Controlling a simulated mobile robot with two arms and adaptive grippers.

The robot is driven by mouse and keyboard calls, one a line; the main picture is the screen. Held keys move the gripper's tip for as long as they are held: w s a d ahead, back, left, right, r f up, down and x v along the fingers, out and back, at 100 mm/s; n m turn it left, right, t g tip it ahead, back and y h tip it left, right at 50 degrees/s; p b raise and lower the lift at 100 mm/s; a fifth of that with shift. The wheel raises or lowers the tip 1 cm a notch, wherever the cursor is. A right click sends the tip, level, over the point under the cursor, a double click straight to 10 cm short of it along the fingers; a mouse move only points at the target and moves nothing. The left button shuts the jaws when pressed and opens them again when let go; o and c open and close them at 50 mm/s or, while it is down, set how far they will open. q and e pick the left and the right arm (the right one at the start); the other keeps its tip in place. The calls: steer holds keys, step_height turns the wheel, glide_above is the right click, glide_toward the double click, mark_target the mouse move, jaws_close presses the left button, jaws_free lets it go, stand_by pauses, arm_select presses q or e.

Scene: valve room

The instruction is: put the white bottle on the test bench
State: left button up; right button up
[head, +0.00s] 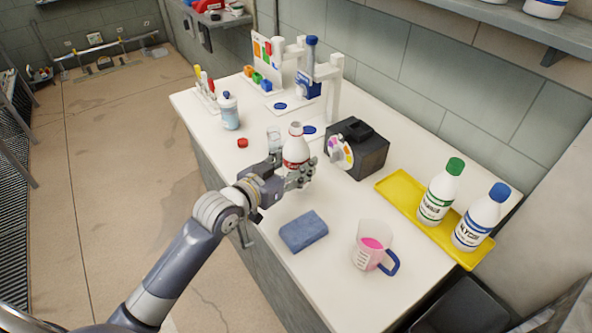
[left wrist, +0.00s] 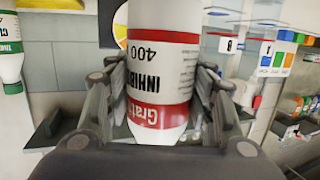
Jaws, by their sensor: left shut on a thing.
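My left gripper (head: 300,178) is shut on a white bottle (head: 296,146) with a red label band, over the middle of the white test bench (head: 335,210). The bottle is about upright, its neck up. I cannot tell whether its base touches the bench; the gripper hides the lower part. In the left wrist view the bottle (left wrist: 163,65) is between both fingers (left wrist: 160,110), its red and black lettering upside down. My right gripper is not in view.
A blue sponge (head: 303,231) and a pink-filled jug (head: 372,246) stand at the front. A yellow tray (head: 400,198) holds a green-capped (head: 441,192) and a blue-capped bottle (head: 482,217). A black box (head: 357,148) stands behind. A red cap (head: 243,143) and another bottle (head: 229,112) are left.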

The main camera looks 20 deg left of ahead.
arm_select(q)
step_height(320, 180, down, 2)
steer(key=shift+w+f, duration=0.1)
steer(key=shift+f, duration=0.65)
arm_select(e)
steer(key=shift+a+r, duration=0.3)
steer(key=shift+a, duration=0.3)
arm_select(q)
steer(key=shift+f, duration=0.2)
steer(key=o, duration=1.3)
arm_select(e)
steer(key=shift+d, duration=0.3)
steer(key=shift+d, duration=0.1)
